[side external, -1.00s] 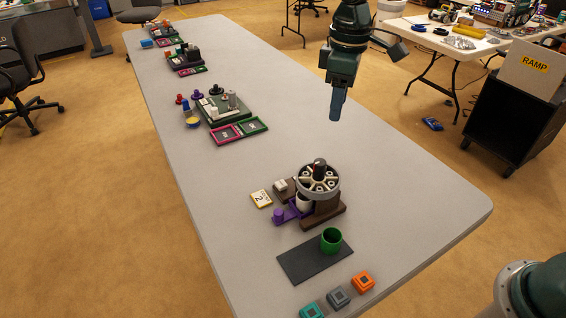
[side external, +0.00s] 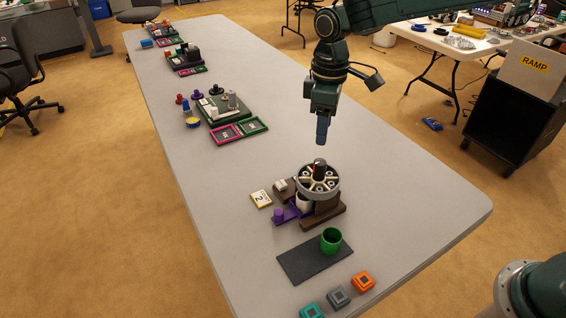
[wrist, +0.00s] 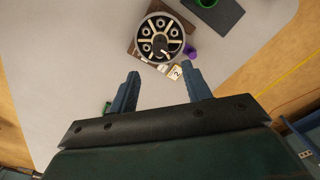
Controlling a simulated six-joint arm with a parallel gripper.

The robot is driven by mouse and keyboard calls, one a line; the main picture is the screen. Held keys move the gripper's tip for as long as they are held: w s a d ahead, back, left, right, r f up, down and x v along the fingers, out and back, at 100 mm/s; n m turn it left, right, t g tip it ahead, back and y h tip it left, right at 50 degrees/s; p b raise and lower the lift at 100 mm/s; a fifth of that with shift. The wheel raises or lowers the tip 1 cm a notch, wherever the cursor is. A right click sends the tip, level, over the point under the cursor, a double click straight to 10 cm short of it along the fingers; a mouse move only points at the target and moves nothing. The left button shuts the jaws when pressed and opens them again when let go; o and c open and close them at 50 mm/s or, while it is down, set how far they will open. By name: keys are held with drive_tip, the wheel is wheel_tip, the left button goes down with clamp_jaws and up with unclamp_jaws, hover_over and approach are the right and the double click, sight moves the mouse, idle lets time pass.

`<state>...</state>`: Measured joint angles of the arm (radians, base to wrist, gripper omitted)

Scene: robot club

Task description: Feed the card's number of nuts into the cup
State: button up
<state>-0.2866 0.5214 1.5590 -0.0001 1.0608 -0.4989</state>
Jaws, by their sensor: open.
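A round nut wheel (side external: 330,190) with light spokes and a dark centre knob stands on a brown base (side external: 325,217). Nuts show in its compartments in the wrist view (wrist: 160,38). A card (side external: 261,199) reading 2 lies left of the base. A purple part with a knob (side external: 279,215) sits at the base's front left, beside a white cylindrical piece (side external: 303,203) partly hidden under the wheel. A green cup (side external: 331,241) stands upright on a dark mat (side external: 300,262). My gripper (wrist: 162,88) is open and empty, above and apart from the wheel.
Orange, grey and teal blocks (side external: 338,297) lie along the near table edge. Farther up the table is another station with pink and green trays (side external: 239,130). The table (side external: 400,190) right of the wheel is clear.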

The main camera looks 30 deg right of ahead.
sight(320, 162)
wheel_tip(320, 162, down, 10)
drive_tip(key=shift+r, duration=0.15)
idle(0.3)
drive_tip(key=c, duration=1)
